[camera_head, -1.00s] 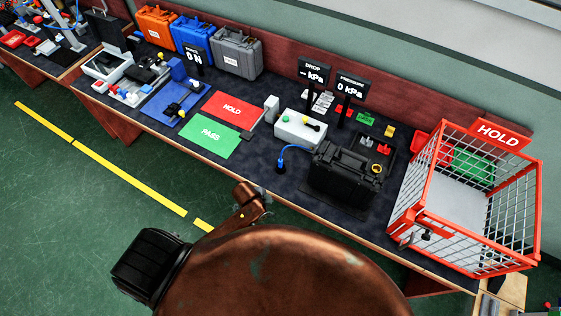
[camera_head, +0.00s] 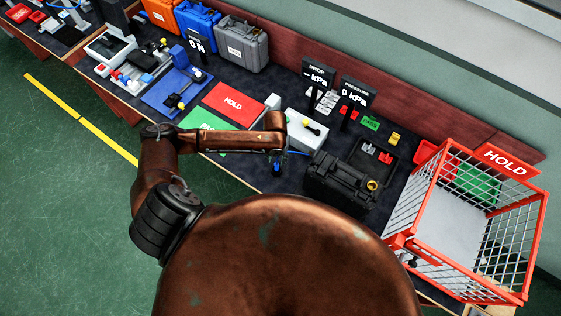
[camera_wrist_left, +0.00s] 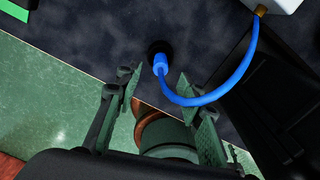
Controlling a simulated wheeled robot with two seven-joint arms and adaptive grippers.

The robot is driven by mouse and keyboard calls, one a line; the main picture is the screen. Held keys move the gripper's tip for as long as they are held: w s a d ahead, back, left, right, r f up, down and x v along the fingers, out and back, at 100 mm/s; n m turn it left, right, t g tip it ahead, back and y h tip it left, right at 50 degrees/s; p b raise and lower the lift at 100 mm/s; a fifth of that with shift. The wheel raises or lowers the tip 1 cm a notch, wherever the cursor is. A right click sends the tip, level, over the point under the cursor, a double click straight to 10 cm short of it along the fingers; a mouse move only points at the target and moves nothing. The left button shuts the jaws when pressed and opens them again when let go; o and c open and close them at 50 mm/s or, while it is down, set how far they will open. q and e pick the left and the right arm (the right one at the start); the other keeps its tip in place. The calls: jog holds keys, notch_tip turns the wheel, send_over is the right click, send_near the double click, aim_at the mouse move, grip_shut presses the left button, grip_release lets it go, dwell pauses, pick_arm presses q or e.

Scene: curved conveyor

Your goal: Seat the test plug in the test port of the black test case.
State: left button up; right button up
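The test plug (camera_wrist_left: 160,64) is blue, on a looping blue hose, and stands on the dark mat. It also shows in the head view (camera_head: 277,169), partly covered by my arm. My left gripper (camera_wrist_left: 160,88) is open and empty, with the plug just beyond its fingertips and between them in the wrist picture. In the head view my left gripper (camera_head: 276,152) is over the bench, left of the case. I cannot make out the test port. My right gripper is not seen.
A white box (camera_head: 305,128) with the hose stands behind the plug. A red HOLD basket (camera_head: 402,240) is right of the case. HOLD (camera_head: 236,104) and green PASS (camera_head: 190,121) mats lie left. Two gauge signs stand behind.

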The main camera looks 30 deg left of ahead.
aim_at(276, 164)
pick_arm(q)
jog(key=shift+s+d+f, duration=0.1)
jog(key=shift+s+f, duration=0.1)
jog(key=shift+f, duration=0.25)
jog(key=f, duration=0.2)
jog(key=shift+w+d+f, duration=0.1)
jog(key=shift+w+f, duration=0.1)
jog(key=shift+f, duration=0.2)
notch_tip(276, 164, down, 2)
jog(key=shift+f+p, duration=0.25)
jog(key=shift+p, duration=0.1)
jog(key=shift+f, duration=0.55)
jog(key=shift+a, duration=0.2)
grip_shut()
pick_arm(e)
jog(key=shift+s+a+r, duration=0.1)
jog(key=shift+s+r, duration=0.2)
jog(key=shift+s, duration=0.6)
